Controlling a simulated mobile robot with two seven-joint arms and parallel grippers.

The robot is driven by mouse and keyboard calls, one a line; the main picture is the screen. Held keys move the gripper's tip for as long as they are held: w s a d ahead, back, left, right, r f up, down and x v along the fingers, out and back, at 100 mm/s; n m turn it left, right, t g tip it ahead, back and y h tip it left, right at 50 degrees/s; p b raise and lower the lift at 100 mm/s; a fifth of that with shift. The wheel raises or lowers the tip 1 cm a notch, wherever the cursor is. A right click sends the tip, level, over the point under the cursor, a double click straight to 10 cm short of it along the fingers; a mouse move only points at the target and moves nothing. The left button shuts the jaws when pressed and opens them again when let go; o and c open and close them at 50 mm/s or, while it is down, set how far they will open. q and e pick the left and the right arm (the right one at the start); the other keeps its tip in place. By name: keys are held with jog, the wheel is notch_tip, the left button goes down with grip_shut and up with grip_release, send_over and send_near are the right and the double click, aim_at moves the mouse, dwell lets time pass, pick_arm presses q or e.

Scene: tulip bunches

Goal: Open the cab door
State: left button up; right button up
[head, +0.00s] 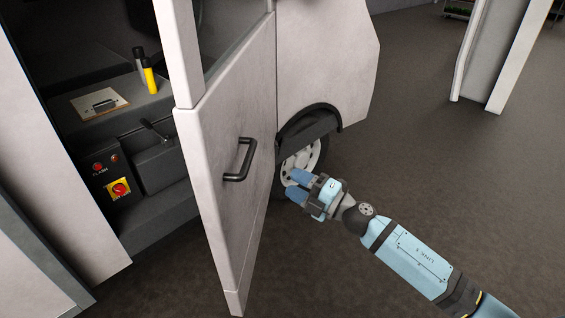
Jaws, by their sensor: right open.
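The cab door (222,160) is a pale panel that stands ajar, swung out from the vehicle body, with the cab interior showing to its left. A dark bar handle (240,160) is on the door's outer face. My right gripper (293,186) is open and empty. It appears to the right of the door and handle, in front of the wheel in the picture, apart from the handle. My left gripper is not in view.
Inside the cab are a yellow-and-black lever (150,80), a clipboard-like plate (99,102) and a red button on a yellow plate (119,188). A wheel (302,160) is behind the door. Brown floor (420,150) is clear at right; a pale post (515,60) stands farther back.

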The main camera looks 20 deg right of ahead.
aim_at(249, 158)
jog(key=p+x, duration=0.3)
jog(key=x, duration=1.1)
jog(key=shift+r, duration=0.1)
jog(key=shift+d, duration=0.1)
grip_shut()
